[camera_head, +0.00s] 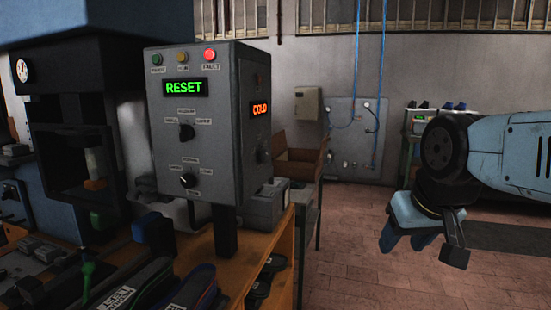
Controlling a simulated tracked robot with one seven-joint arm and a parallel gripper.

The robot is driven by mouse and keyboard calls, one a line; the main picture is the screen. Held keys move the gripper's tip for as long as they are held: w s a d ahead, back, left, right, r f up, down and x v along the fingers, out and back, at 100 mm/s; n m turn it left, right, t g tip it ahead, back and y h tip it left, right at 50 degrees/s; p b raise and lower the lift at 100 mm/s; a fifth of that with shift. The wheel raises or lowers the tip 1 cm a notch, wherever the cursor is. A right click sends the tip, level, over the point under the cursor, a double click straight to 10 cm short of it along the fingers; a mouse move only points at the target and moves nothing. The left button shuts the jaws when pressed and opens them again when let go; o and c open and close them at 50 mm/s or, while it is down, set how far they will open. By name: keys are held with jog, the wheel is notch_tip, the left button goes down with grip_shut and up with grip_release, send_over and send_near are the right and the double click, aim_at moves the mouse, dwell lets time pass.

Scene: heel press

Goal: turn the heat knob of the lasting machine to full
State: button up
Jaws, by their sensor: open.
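The lasting machine's grey control box (195,130) stands at the left on a post above the bench. Its front has a green RESET display (184,87), an upper black knob (187,132) and a lower black knob (189,180). Its right side has an orange COLD display (260,108) with a dark knob (263,156) below it, seen at a steep angle. The labels are too small to read surely, so I cannot confirm which knob is heat. My gripper (408,236) is open and empty at the right, pointing down, well apart from the box.
The wooden bench (285,255) holds dark shoe parts (190,290) and grey boxes (266,206). A brown carton (302,157) stands behind. The dark press frame (70,130) is at far left. Open brick-tiled floor (350,260) lies between bench and gripper.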

jog(key=shift+o, duration=1)
jog(key=w+a+n+g+y, duration=0.2)
jog(key=w+a+y, duration=0.1)
jog(key=a, duration=0.2)
jog(key=shift+a+f+n, duration=0.3)
jog(key=shift+a+f, duration=0.1)
jog(key=shift+f, duration=0.05)
jog(key=n+t+y, duration=0.3)
jog(key=n+y, duration=0.6)
jog(key=y, duration=0.5)
send_near(267, 157)
jog(key=x, duration=0.8)
jog(key=shift+w+a, duration=0.2)
jog(key=shift+w, duration=0.05)
jog(key=shift+c, duration=0.2)
